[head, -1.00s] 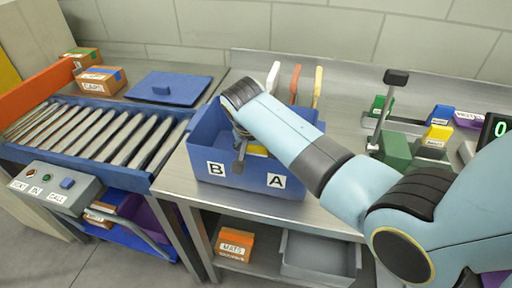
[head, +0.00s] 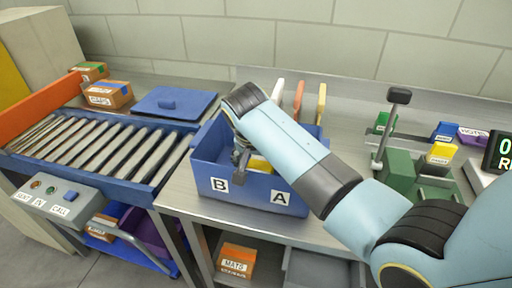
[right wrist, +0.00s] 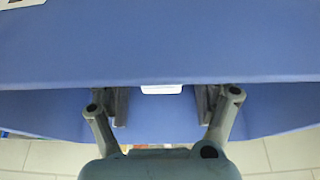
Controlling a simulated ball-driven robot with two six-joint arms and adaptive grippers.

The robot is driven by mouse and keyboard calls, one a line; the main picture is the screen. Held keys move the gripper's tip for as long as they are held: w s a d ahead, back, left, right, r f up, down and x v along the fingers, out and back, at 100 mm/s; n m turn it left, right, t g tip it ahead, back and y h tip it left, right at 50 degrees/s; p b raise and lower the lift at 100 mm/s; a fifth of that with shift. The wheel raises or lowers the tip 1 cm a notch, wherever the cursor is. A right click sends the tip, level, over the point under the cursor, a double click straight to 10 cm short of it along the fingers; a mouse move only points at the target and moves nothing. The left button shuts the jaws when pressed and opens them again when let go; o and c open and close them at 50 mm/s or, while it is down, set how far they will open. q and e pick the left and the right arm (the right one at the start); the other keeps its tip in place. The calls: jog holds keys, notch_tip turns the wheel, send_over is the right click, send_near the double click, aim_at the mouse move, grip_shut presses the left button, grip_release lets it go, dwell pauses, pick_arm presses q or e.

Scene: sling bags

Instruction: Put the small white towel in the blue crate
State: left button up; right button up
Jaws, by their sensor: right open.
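The blue crate (head: 245,192) stands on the metal bench, with white labels B and A on its front. My right gripper (head: 241,160) is at the crate's left part, pointing down, and my arm hides much of the inside. In the right wrist view my right gripper (right wrist: 163,108) is open over blue crate surfaces (right wrist: 160,45). A small white patch (right wrist: 161,89) shows between its fingers; I cannot tell whether it is the towel. Something yellow (head: 260,163) shows inside the crate beside the gripper. I cannot make out the towel in the head view. My left gripper is out of view.
A blue lid (head: 174,103) lies left of the crate, behind a roller conveyor (head: 95,148). Several coloured handles (head: 299,96) stand behind the crate. A green lever press (head: 398,170) and small boxes are to the right. An orange box (head: 236,261) sits on the lower shelf.

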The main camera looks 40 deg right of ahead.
jog(key=v, duration=0.9)
jog(key=shift+s+f, duration=0.1)
